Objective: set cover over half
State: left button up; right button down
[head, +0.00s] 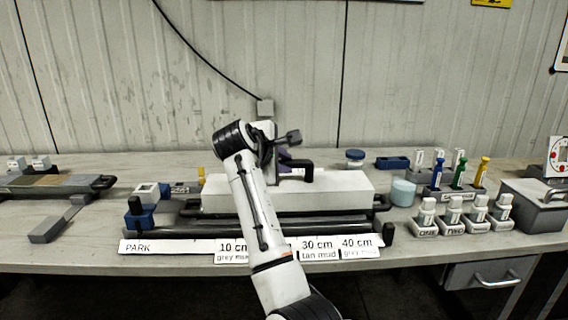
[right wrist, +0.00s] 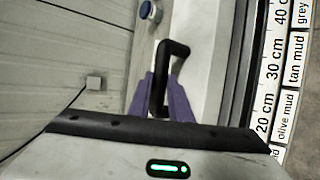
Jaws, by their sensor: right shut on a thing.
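The cover is a long white block (head: 345,188) with a black bent handle (head: 306,167) on top. It lies lengthwise over the dark-framed holder (head: 384,203) in the middle of the bench; whether it touches the holder I cannot tell. Any core half beneath it is hidden. My right gripper (head: 286,158) is at the handle, partly hidden by its own arm. In the right wrist view, its purple fingers (right wrist: 160,100) are shut on the black handle (right wrist: 170,60), with the white cover (right wrist: 205,70) alongside. My left gripper is not in view.
A label strip (head: 180,246) with PARK and centimetre marks runs along the front. A blue-black block (head: 141,215) stands at the left end. Labelled bottles (head: 452,213), a pale cyan jar (head: 403,192) and a grey box (head: 535,205) stand right. Another core tray (head: 50,184) lies far left.

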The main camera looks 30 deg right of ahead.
jog(key=shift+f+p, duration=0.3)
jog(key=shift+f, duration=0.25)
jog(key=c, duration=1.6)
grip_release()
jog(key=shift+r+b, duration=0.35)
jog(key=v, duration=1.2)
jog(key=shift+r, duration=0.2)
